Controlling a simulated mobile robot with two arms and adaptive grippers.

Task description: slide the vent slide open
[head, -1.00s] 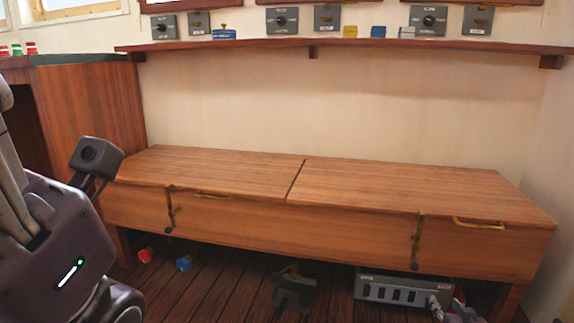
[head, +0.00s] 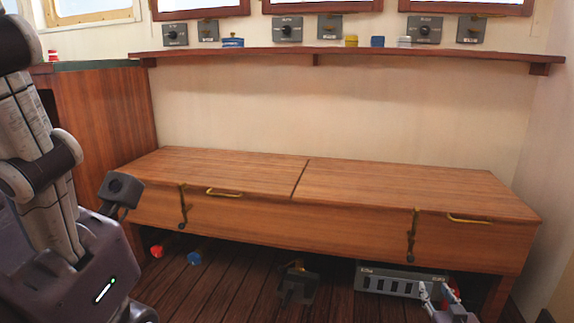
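The vent slide (head: 392,284) is a low grey slotted unit on the floor under the right half of the bench. My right gripper (head: 434,289) is at the unit's right end, low at the bottom right. Its pale fingertips look spread apart, with nothing seen between them. Whether a finger touches the slide's handle is too small to tell. My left arm fills the left edge; its gripper fingers are not seen.
A wooden bench (head: 340,225) with two lids, yellow handles and latches overhangs the unit. A dark pedal-like object (head: 297,283) stands on the floor left of it. A red knob (head: 157,251) and a blue knob (head: 194,258) lie farther left.

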